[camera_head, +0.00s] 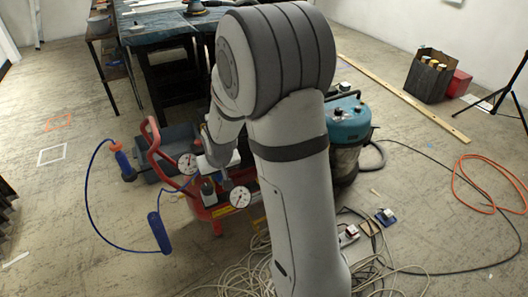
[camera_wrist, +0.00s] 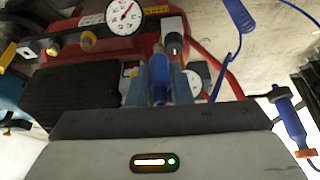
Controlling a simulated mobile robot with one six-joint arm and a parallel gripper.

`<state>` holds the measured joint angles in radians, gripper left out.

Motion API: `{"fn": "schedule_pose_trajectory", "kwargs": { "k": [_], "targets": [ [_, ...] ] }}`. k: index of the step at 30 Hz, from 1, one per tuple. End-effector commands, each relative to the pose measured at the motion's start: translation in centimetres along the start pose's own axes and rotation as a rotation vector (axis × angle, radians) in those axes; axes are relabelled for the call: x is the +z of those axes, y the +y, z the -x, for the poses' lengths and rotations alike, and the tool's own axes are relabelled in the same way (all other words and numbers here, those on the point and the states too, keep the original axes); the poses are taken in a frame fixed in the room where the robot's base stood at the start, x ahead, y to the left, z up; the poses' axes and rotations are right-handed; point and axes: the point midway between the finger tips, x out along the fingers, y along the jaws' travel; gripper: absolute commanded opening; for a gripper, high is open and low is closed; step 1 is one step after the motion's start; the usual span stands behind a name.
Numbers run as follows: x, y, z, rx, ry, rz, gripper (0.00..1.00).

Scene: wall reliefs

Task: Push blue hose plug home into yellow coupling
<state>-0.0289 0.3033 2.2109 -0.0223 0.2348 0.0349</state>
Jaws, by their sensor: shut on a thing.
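My gripper (camera_wrist: 163,88) is shut on the blue hose plug (camera_wrist: 160,70), which sits between its two fingers in the wrist view. The plug points at the red compressor (camera_wrist: 205,35), toward a pale fitting with a dark end (camera_wrist: 173,38). I cannot tell whether plug and fitting touch. Yellow-brown round fittings (camera_wrist: 87,41) are at the upper left, apart from the plug; I cannot tell which part is the yellow coupling. In the head view, my gripper is at the compressor (camera_head: 153,145), and my arm hides much of it. The plug is not clear there.
Pressure gauges (camera_wrist: 123,15) (camera_head: 188,163) sit close around the gripper. A blue hose (camera_head: 88,185) and a blue-handled tool (camera_head: 160,232) are at the left. A teal-topped vacuum (camera_head: 346,125) stands behind my arm. Tangled pale cables (camera_head: 240,282) lie in front.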

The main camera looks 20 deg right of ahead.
Motion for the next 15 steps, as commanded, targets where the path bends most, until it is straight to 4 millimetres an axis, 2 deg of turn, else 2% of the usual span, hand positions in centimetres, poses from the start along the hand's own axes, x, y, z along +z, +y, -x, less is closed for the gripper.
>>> {"fn": "schedule_pose_trajectory", "kwargs": {
  "k": [5, 9, 15],
  "targets": [
    [-1.7, 3.0, -2.5, 0.02, -0.001, -0.044, 0.0],
    [-4.2, 8.2, -6.1, 0.047, -0.002, -0.108, 0.0],
    [-6.6, 15.6, -10.1, 0.078, 0.0, -0.185, 0.0]
  ]
}}
